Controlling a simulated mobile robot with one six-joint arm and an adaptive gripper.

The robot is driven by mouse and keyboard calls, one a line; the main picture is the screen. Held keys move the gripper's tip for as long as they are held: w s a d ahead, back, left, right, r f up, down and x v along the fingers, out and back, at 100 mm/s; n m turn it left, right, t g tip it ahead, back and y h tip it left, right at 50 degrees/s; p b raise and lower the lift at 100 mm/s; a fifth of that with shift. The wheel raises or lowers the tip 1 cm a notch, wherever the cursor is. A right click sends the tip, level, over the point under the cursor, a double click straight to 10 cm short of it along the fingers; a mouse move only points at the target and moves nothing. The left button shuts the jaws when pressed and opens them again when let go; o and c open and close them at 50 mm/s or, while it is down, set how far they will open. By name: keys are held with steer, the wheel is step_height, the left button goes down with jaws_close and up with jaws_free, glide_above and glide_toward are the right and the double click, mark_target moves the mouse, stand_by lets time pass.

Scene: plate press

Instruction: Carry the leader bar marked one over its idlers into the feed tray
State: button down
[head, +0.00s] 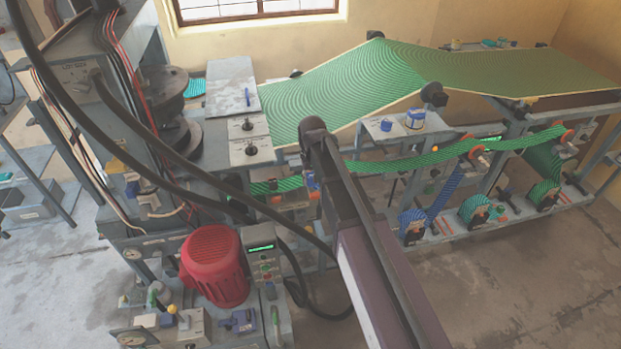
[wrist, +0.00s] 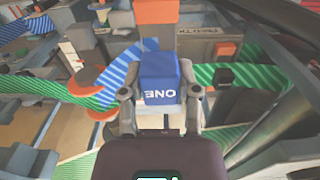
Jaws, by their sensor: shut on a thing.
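The leader bar marked ONE (wrist: 160,72) is a blue block with white lettering in the wrist view. My gripper (wrist: 160,95) is shut on it, a finger on each side. A blue striped web (wrist: 117,76) runs from the left towards the bar; their join is hidden. An orange-rimmed idler (wrist: 82,90) is at the left, by the blue web. In the head view, a small blue patch (head: 311,181) shows beside the end of my arm; the gripper is mostly hidden there. More orange-ended idlers (head: 480,158) stand at the right. I cannot tell which part is the feed tray.
Green striped web (wrist: 262,76) runs close to the right of the bar. An orange block (wrist: 155,12) is just beyond it. The press frame (head: 470,228) carries several reels. A red motor (head: 213,265) stands at the lower left. Floor at the lower right is clear.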

steer(key=shift+w, duration=0.1)
steer(key=shift+w+a+f+b, duration=0.45)
steer(key=shift+w+f+b, duration=0.25)
steer(key=shift+w, duration=0.85)
steer(key=shift+w+a+f+b, duration=0.45)
steer(key=shift+w+f+b, duration=0.2)
steer(key=shift+w, duration=0.9)
steer(key=shift+w+a+f+b, duration=0.45)
steer(key=shift+w+f+b, duration=0.25)
steer(key=shift+w, duration=0.85)
steer(key=shift+w+f, duration=0.1)
steer(key=shift+f, duration=0.15)
steer(key=shift+f+b, duration=2.5)
steer(key=shift+b, duration=0.25)
steer(key=shift+c, duration=1.3)
jaws_free()
steer(key=shift+r, duration=0.2)
